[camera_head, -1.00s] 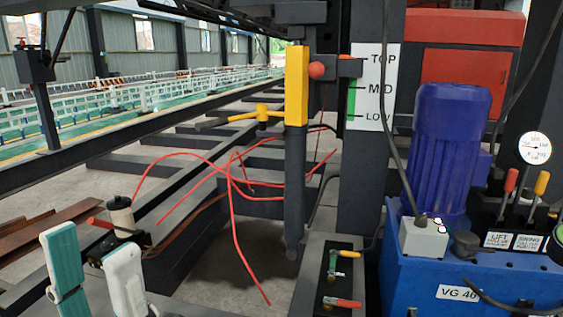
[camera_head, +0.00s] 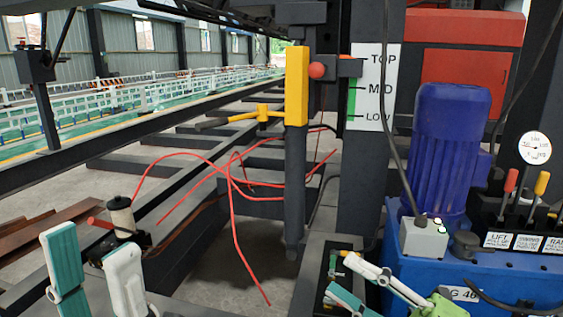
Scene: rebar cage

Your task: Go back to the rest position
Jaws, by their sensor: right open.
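My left gripper (camera_head: 88,246) is at the bottom left. Its teal finger and white finger stand apart with nothing between them. My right gripper (camera_head: 341,276) reaches in from the bottom right, its white and teal fingers spread and empty. It is in front of the dark valve box (camera_head: 318,262) and the lower front of the blue hydraulic unit (camera_head: 500,282). The box's valve handles are mostly hidden behind this gripper, and I cannot tell whether it touches anything.
A dark post with a yellow sleeve (camera_head: 297,86) and red ball (camera_head: 317,70) stands mid-view, beside the TOP/MID/LOW scale (camera_head: 377,87). Red wires (camera_head: 236,215) hang left of the post. Levers (camera_head: 525,190) rise at right.

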